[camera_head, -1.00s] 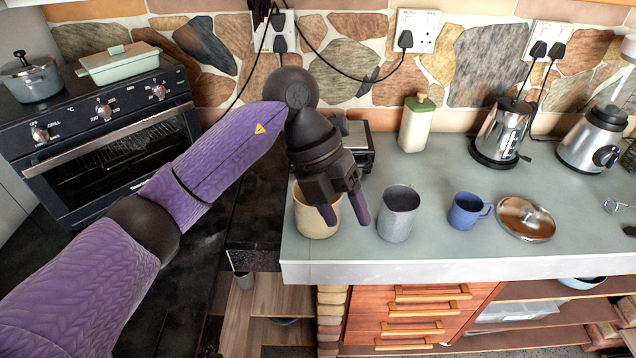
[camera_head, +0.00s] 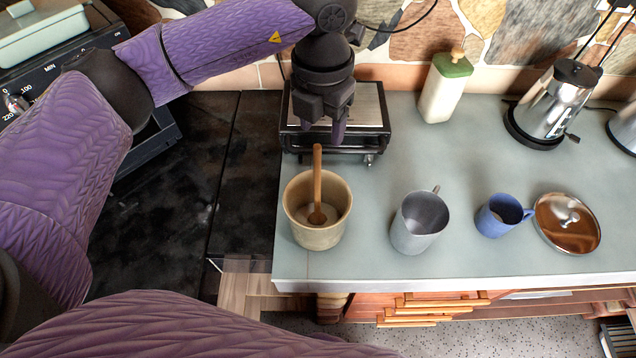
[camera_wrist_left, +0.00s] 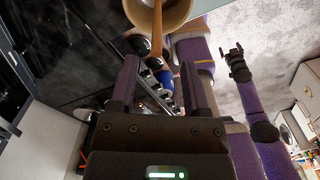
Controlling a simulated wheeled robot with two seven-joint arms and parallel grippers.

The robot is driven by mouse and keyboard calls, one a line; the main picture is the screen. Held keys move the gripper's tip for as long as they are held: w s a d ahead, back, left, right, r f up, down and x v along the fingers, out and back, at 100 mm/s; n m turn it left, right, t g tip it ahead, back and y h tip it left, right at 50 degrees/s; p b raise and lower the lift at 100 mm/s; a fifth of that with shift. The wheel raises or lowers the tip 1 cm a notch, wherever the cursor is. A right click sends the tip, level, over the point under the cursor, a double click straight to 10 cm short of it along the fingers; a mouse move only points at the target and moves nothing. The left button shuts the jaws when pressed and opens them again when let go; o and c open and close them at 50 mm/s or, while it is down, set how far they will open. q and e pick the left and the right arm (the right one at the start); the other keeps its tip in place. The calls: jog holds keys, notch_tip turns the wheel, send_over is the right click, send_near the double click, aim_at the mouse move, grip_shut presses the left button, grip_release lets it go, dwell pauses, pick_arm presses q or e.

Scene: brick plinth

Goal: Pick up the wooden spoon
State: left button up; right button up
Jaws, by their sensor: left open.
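The wooden spoon (camera_head: 317,185) stands in a beige pot (camera_head: 300,237) near the counter's left end, handle up and bowl inside the pot. My left gripper (camera_head: 324,130) is open and empty, pointing down just behind and above the handle's top. In the left wrist view, the spoon handle (camera_wrist_left: 157,38) points from the pot (camera_wrist_left: 178,14) towards the gap between the open left fingers (camera_wrist_left: 158,65); they do not grip it. My right gripper (camera_wrist_left: 229,55) shows small in the left wrist view, its fingers apart and away from the spoon.
A grey mug (camera_head: 420,225), a blue mug (camera_head: 500,215) and a metal lid (camera_head: 567,222) stand right of the pot. A black-framed appliance (camera_head: 365,110) is behind it, with a green-topped bottle (camera_head: 445,88) and a kettle (camera_head: 553,105) further right. A dark hob (camera_head: 190,190) lies left.

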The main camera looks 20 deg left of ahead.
aim_at(317, 144)
pick_arm(q)
jog(key=f, duration=0.4)
jog(key=f+p, duration=0.1)
jog(key=f, duration=0.1)
jog(key=shift+s+a+f, duration=0.25)
jog(key=shift+s+f, duration=0.05)
jog(key=shift+f, duration=0.05)
grip_shut()
